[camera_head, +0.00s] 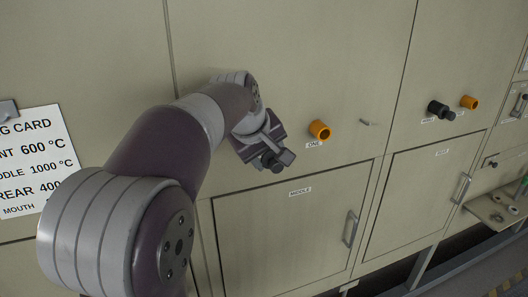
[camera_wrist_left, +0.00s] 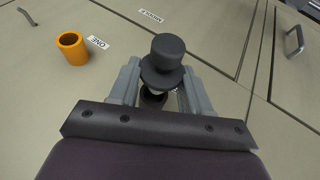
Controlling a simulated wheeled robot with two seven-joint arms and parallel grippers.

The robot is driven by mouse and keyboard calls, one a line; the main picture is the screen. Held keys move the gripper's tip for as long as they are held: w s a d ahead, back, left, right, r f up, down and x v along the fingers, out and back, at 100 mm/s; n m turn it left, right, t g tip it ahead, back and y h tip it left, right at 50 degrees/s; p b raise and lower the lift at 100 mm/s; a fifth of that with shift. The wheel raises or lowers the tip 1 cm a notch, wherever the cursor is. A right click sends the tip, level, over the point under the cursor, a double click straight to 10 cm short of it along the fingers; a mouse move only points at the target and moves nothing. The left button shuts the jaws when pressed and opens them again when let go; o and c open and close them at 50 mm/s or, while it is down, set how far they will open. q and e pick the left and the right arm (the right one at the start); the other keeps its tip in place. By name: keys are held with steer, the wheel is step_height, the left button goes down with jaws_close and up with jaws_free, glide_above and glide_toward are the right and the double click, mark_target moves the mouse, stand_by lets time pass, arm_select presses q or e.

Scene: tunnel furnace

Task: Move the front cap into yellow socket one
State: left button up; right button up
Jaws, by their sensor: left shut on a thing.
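My left gripper (camera_head: 264,151) is shut on a black cap (camera_head: 284,157) with a round knob end. In the left wrist view the cap (camera_wrist_left: 166,55) stands between the two grey fingers of the gripper (camera_wrist_left: 156,92). Yellow socket one (camera_head: 319,130) is an orange-yellow ring on the furnace panel, above a label reading ONE. It is to the right of the gripper in the head view and apart from the cap. In the left wrist view the socket (camera_wrist_left: 72,48) is at upper left and its opening looks empty. My right gripper is out of view.
Another black cap (camera_head: 440,110) and yellow socket (camera_head: 469,102) are on the panel to the right. A door labelled MIDDLE (camera_head: 287,240) with a handle (camera_head: 350,229) lies below. A card with temperatures (camera_head: 40,158) hangs at the left. A small shelf (camera_head: 497,212) juts out at far right.

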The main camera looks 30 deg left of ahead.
arm_select(q)
steer(key=shift+s+d+f, duration=0.1)
steer(key=shift+d, duration=0.1)
steer(key=s+d+b, duration=0.2)
steer(key=s+d, duration=0.4)
steer(key=d, duration=0.1)
steer(key=shift+s+d+b, duration=0.15)
steer(key=shift+s+b, duration=0.05)
steer(key=shift+b, duration=0.1)
